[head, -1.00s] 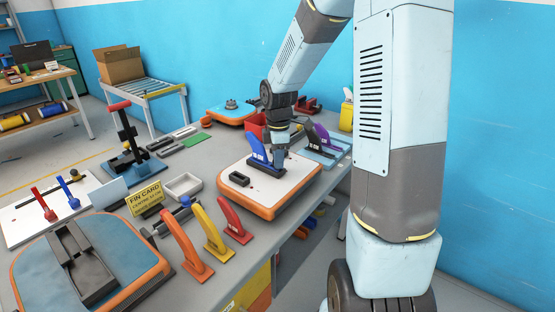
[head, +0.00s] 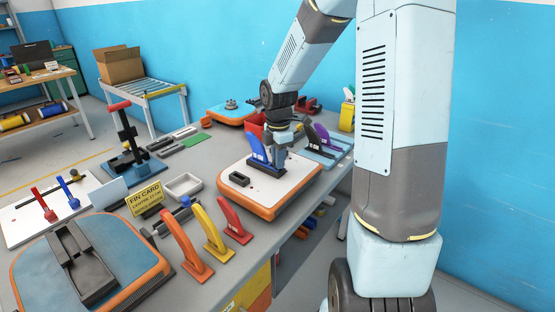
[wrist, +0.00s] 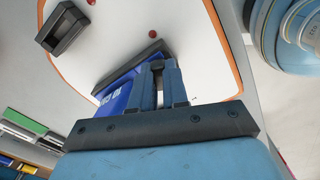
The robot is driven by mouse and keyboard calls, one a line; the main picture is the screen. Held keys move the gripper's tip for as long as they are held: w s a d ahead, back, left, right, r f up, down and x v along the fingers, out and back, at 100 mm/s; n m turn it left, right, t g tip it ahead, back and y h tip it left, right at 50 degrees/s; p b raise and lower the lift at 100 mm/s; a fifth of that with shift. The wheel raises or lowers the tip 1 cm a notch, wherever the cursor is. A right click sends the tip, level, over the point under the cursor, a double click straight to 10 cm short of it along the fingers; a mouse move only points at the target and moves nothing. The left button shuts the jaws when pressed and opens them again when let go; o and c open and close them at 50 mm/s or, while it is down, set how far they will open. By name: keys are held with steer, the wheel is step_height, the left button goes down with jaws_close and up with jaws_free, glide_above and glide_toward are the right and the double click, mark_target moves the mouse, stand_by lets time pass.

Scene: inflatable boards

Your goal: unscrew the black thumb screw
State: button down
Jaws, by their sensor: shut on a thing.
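The white board with an orange rim (head: 262,200) lies on the bench and also shows in the wrist view (wrist: 120,45). A blue fin (head: 258,148) stands in a dark slot on it; in the wrist view the fin (wrist: 117,93) is just left of my fingers. My gripper (head: 279,166) points down at the board beside the fin. In the wrist view my gripper (wrist: 158,72) is shut on the black thumb screw (wrist: 157,65), whose dark top shows between the fingertips. The rest of the screw is hidden by the fingers.
An empty black fin box (head: 239,179) is on the same board. Orange, yellow and red fins (head: 212,232) stand in front. Black and purple fins (head: 322,137) stand on a light blue board close behind my gripper. A grey tray (head: 183,186) lies to the left.

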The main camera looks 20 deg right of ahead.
steer(key=shift+s+f+n, duration=0.1)
steer(key=shift+n, duration=1.6)
steer(key=shift+n, duration=1.7)
steer(key=shift+n, duration=1.7)
